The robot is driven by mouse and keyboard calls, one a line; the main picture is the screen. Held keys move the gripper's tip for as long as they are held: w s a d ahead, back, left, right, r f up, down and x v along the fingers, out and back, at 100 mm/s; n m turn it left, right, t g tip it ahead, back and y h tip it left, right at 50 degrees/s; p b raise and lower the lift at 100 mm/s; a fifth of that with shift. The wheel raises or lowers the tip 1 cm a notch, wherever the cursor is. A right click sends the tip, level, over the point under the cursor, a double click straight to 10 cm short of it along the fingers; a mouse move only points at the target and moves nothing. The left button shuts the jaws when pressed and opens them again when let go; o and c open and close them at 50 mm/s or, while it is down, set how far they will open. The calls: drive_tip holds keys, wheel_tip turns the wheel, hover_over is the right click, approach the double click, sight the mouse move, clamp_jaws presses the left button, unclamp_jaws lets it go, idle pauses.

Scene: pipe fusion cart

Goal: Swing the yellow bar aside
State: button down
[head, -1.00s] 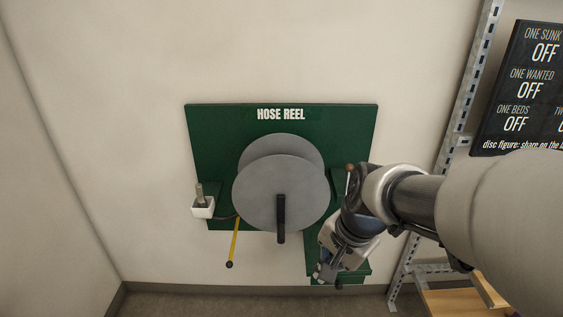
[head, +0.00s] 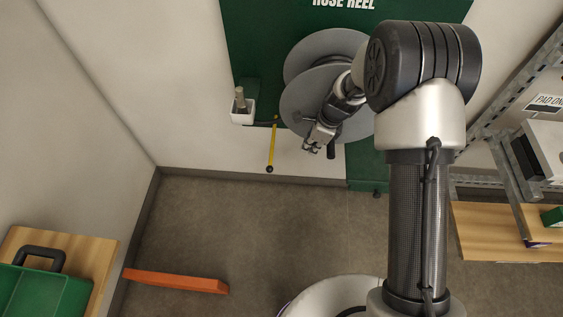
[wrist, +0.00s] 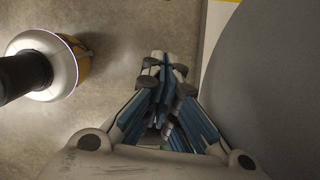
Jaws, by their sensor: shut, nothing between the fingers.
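The yellow bar (head: 272,147) hangs down at the left of the hose reel, slightly tilted, with a dark knob (head: 269,169) at its lower end. The reel's grey disc (head: 300,112) stands in front of the green board (head: 245,50). My gripper (head: 311,149) is in front of the disc's lower part, to the right of the bar and apart from it in the picture. In the wrist view my gripper (wrist: 161,60) is shut and empty, beside the large grey disc (wrist: 275,85). My wrist hides part of the disc.
A white holder (head: 242,117) with a grey peg is on the board, left of the bar's top. An orange beam (head: 177,281) and a green tray (head: 70,295) are at lower left. The floor below the bar is clear.

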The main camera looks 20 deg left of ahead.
drive_tip(key=shift+s+d, duration=0.1)
drive_tip(key=shift+s, duration=0.05)
drive_tip(key=b+x, duration=0.7)
drive_tip(key=x, duration=1.4)
drive_tip(key=shift+s+a+r, duration=0.1)
drive_tip(key=shift+a+r, duration=0.25)
drive_tip(key=shift+a, duration=0.3)
drive_tip(key=shift+w+a+r, duration=0.1)
drive_tip(key=shift+a+r, duration=0.2)
drive_tip(key=shift+a, duration=0.35)
drive_tip(key=shift+s+a+r, duration=0.1)
drive_tip(key=shift+a+r, duration=0.25)
drive_tip(key=shift+a, duration=0.3)
